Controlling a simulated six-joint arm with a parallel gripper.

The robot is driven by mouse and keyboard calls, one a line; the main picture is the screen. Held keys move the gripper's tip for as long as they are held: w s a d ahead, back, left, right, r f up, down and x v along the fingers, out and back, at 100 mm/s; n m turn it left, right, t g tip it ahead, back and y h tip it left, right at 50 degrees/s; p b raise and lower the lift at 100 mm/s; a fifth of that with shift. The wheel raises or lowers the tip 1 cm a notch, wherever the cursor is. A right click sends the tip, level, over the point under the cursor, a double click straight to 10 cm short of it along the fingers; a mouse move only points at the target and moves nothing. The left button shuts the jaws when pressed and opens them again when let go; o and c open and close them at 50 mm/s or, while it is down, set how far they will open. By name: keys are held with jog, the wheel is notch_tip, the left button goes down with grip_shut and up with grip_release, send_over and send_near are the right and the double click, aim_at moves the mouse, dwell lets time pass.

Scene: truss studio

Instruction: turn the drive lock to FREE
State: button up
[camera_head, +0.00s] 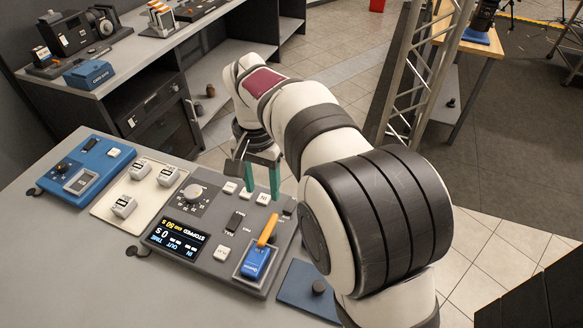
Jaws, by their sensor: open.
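A grey control panel (205,258) lies on the grey bench, with a lit display (176,240), a round dial (193,193) and several light push buttons. At its right side is a blue block (256,263) with an orange lever (268,230) slanting up and to the right; it looks like the drive lock. Its label and the FREE mark are too small to read. My gripper (262,190) is open and empty, its two teal fingers pointing down over the panel's far edge, beyond the orange lever and apart from it.
Left of the panel are a cream tray (105,208) with several grey switch-like pieces and a blue device (82,168). A shelf unit with equipment stands behind; a metal truss (415,70) rises beyond my arm.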

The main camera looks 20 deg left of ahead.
aim_at(268, 228)
notch_tip(268, 228, down, 14)
jog(key=shift+d+f, duration=0.1)
grip_shut()
dwell(0.3)
